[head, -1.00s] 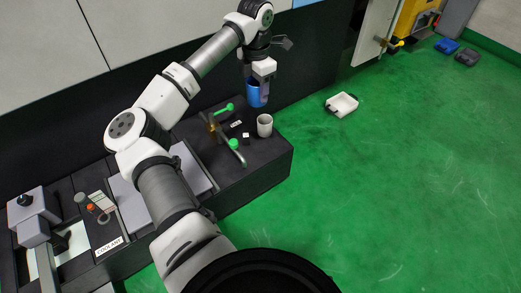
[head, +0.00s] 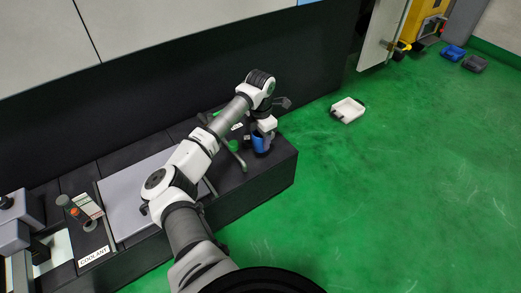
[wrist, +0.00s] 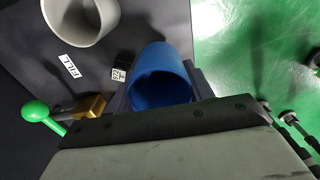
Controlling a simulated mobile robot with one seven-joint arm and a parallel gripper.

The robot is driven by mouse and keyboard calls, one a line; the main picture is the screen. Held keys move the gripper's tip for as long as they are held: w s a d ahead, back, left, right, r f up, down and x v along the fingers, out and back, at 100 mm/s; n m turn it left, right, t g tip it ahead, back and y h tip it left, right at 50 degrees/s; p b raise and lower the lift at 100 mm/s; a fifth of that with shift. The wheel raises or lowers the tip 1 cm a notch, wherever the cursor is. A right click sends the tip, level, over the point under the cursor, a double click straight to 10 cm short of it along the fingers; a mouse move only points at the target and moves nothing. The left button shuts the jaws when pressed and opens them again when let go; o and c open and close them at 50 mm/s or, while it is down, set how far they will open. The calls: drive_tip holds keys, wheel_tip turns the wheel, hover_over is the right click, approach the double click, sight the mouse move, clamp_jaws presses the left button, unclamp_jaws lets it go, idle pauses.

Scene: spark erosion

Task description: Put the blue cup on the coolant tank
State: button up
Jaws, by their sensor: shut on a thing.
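The blue cup (head: 260,142) is in my gripper (head: 264,132), low over the right end of the dark coolant tank (head: 262,180). In the wrist view the blue cup (wrist: 162,76) shows its open mouth, with my gripper (wrist: 160,98) shut on it. I cannot tell whether its base touches the tank top. The tank carries a COOLANT label (head: 93,256) at its left part.
A light cup (wrist: 82,18) stands on the tank top close to the blue cup, near a FILL label (wrist: 72,66). A green-knobbed valve (wrist: 40,112) is beside it. A white tray (head: 348,109) lies on the green floor.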

sight(261, 147)
drive_tip(key=shift+f+b, duration=0.65)
drive_tip(key=shift+f, duration=1.75)
drive_tip(key=shift+f, duration=0.1)
drive_tip(key=shift+f, duration=0.1)
drive_tip(key=o, duration=1)
drive_tip(key=shift+c, duration=0.2)
wheel_tip(261, 147, up, 12)
drive_tip(key=p, duration=0.4)
drive_tip(key=shift+r, duration=0.25)
